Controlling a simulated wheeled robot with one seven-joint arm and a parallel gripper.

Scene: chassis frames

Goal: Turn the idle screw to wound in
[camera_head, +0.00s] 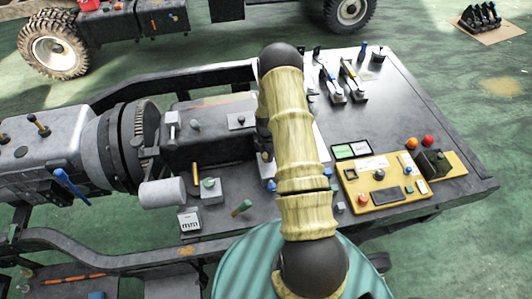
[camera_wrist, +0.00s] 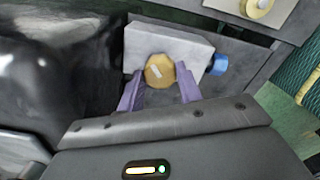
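The idle screw appears to be the round brass head (camera_wrist: 159,71) with a pale slanted mark on its face, on a light grey block (camera_wrist: 196,49) in the wrist view. My gripper (camera_wrist: 160,76) has its two purple fingers on either side of this head, one left and one right. The fingertips are very close to its rim; I cannot tell whether they touch it. In the head view my own arm covers the gripper and the screw.
A blue knob (camera_wrist: 219,64) sits just right of the block, and a yellow round part (camera_wrist: 257,7) lies above. In the head view, a yellow control panel (camera_head: 357,201) is right of my arm, and a grey cylinder (camera_head: 162,193) and green-handled lever (camera_head: 242,207) are left.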

